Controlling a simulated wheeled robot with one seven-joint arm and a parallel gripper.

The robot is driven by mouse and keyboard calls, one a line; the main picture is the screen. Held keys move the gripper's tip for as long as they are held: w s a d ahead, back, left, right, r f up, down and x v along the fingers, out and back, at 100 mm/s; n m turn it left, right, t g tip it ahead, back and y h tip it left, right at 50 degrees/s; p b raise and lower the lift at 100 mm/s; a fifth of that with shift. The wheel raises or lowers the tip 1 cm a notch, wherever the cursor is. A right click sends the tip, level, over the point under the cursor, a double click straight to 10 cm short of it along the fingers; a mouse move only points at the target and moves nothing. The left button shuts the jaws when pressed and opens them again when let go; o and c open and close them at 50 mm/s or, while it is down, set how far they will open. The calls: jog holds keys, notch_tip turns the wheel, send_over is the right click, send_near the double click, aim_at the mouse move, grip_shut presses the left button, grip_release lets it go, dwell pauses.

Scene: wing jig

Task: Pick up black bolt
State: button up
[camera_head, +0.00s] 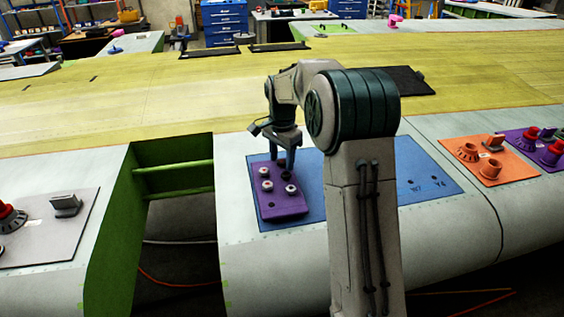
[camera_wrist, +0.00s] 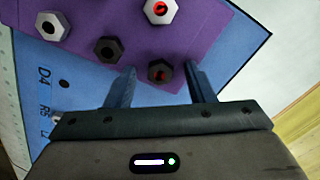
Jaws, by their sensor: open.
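My gripper (camera_head: 286,158) points down over the back edge of the purple plate (camera_head: 280,208). In the wrist view its two fingers (camera_wrist: 160,69) are apart, one on each side of a black bolt (camera_wrist: 160,72) with a red-tinged centre hole. I cannot tell whether the fingers touch it. Another black bolt (camera_wrist: 108,50) sits to the left, outside the fingers. Two grey bolts, one at the upper left (camera_wrist: 52,26) and one with a red centre (camera_wrist: 160,10), stand farther up on the plate. In the head view the gripper partly hides the bolt below it.
The purple plate lies on a blue mat (camera_head: 430,170) with printed labels, on the pale wing panel. To the left is an open green bay (camera_head: 175,150). An orange plate (camera_head: 488,172) with fittings lies to the right, and a grey plate (camera_head: 60,235) at far left.

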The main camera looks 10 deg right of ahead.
aim_at(285, 161)
jog(key=c, duration=1.1)
jog(key=shift+o, duration=0.2)
jog(key=shift+r, duration=0.4)
jog(key=r+b, duration=0.2)
jog(key=r, duration=0.1)
jog(key=shift+s+d+r, duration=0.2)
jog(key=shift+d+r, duration=0.1)
jog(key=shift+d, duration=0.1)
jog(key=s+d+r+b, duration=0.2)
jog(key=s+d+r, duration=0.3)
jog(key=d, duration=0.4)
jog(key=shift+s+r, duration=0.3)
jog(key=shift+r, duration=0.5)
